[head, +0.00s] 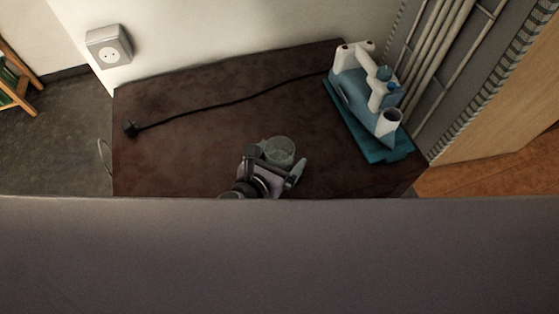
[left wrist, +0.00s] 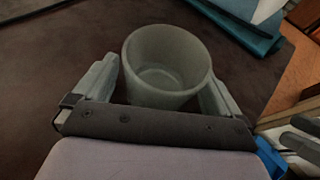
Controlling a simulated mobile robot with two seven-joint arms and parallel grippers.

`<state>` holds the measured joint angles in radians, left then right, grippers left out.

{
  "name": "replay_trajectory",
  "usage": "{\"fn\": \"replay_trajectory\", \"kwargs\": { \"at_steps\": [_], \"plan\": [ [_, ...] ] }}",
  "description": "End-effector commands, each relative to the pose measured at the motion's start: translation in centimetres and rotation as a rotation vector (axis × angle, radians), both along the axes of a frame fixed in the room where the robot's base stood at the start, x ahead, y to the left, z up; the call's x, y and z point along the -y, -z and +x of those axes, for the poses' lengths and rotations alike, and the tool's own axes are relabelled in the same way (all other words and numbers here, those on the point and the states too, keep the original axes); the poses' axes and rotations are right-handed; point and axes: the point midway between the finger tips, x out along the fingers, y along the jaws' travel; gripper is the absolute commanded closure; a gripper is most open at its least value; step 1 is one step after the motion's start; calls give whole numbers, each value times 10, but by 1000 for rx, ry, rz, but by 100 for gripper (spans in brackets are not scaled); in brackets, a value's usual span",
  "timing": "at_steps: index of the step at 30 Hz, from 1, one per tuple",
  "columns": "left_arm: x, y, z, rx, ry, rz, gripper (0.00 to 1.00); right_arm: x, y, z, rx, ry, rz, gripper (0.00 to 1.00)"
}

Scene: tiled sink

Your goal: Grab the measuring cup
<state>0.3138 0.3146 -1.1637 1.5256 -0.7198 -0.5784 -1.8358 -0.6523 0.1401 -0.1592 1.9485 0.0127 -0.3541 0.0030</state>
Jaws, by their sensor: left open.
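The measuring cup (head: 279,151) is a translucent, pale greenish cup on the dark brown surface, in the lower middle of the head view. In the left wrist view the cup (left wrist: 166,66) looks upright, with its open rim facing the camera. My left gripper (head: 274,162) is open at the cup. In the left wrist view my left gripper's fingers (left wrist: 160,82) stand on either side of the cup, and its near side lies between them. A gap shows at the left finger; contact at the right finger cannot be told. My right gripper is not clearly in view.
A blue and white appliance (head: 362,92) stands on a teal base (head: 399,151) at the right. Its black cord (head: 213,108) runs left to a plug (head: 131,129). The dark brown surface (head: 190,150) is clear left of the cup. A socket (head: 109,46) is on the wall.

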Motion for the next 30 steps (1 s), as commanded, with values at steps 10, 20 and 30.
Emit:
{"fn": "replay_trajectory", "kwargs": {
  "at_steps": [10,20,30],
  "plan": [
    [2,1,3,0,0,-1,15,0,0,2,4,-1,0,57],
    [2,1,3,0,0,-1,64,0,-1,2,4,-1,0,57],
    [2,-6,4,1,-1,-3,64,0,-4,2,5,-1,0,57]
  ]
}}
